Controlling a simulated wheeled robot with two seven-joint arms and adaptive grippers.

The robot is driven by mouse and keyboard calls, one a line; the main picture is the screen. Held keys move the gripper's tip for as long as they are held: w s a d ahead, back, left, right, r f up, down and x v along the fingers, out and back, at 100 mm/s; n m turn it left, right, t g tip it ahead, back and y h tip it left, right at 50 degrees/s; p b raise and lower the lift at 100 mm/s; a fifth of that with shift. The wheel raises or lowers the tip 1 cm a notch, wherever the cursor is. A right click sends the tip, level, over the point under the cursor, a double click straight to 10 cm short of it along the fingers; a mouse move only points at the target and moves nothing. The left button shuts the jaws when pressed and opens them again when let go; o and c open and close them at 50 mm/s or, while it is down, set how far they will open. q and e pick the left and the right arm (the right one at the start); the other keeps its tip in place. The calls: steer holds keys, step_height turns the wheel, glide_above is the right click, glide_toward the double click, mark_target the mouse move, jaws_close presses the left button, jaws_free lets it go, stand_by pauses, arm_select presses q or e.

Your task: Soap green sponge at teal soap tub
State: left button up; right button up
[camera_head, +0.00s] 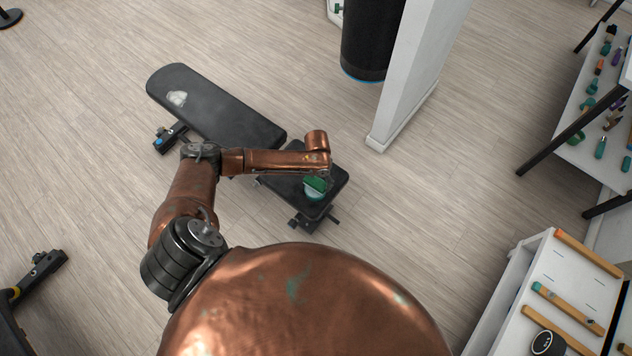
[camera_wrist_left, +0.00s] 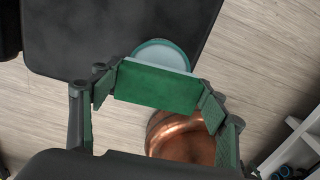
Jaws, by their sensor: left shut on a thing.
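The green sponge (camera_wrist_left: 155,88) is gripped between the two green-padded fingers of my left gripper (camera_wrist_left: 158,94), which is shut on it. It also shows as a green patch in the head view (camera_head: 315,183), partly hidden by my left arm. The teal soap tub (camera_wrist_left: 163,48) is round and sits on the black bench seat, right beside the sponge in the wrist view. In the head view the tub (camera_head: 314,195) shows just under the sponge. I cannot tell whether the sponge touches it. My right gripper is not in view.
The black padded bench (camera_head: 225,112) carries a crumpled white thing (camera_head: 177,98) at its far end. A white wall end (camera_head: 408,75) and a black cylinder (camera_head: 372,35) stand behind. Racks with small items are at right. The floor between is clear.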

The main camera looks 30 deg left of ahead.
mark_target(317, 180)
arm_select(q)
steer(key=shift+r+p, duration=1.75)
steer(key=shift+r, duration=0.75)
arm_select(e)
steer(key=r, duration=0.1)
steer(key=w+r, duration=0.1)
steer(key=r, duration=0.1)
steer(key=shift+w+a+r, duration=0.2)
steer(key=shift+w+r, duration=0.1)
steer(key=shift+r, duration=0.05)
arm_select(q)
steer(key=shift+f, duration=0.1)
